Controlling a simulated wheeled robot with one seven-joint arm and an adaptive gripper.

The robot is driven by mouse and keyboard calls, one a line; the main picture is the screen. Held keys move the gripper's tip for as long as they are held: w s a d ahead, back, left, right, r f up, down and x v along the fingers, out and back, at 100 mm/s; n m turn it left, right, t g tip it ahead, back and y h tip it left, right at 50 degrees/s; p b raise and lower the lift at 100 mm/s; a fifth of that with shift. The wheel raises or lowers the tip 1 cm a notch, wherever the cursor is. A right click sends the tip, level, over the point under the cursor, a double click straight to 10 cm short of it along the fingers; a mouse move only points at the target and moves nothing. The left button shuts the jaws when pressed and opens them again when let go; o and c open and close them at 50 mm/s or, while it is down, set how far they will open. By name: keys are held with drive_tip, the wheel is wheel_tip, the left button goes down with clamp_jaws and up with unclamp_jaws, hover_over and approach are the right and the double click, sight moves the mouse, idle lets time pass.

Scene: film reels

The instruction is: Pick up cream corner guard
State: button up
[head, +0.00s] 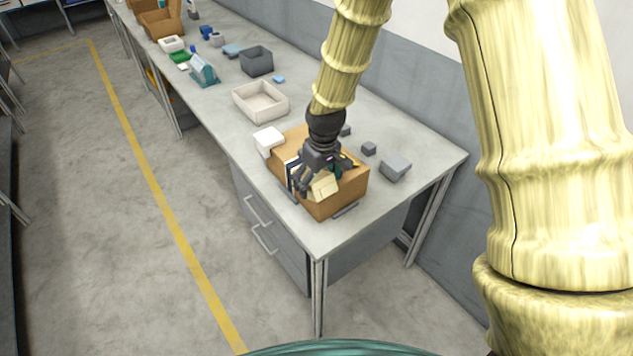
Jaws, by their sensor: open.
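A small cream piece (324,186), which looks like the corner guard, shows at the open top of a brown box (347,196) near the front end of the bench. My gripper (303,187) is dark and points down over this box, with its fingers open. The fingers are just left of the cream piece. I cannot tell whether they touch it. My gripper and wrist hide part of the box's inside and part of the cream piece.
The bench (420,160) also holds a grey block (395,167), a small dark cube (369,149), a white block (268,140), a cream tray (240,101) and a dark grey bin (257,61). A dark-edged white item and a green item show in the brown box. Bench front corner is clear.

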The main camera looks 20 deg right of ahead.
drive_tip(key=c, duration=1.2)
drive_tip(key=shift+r, duration=0.1)
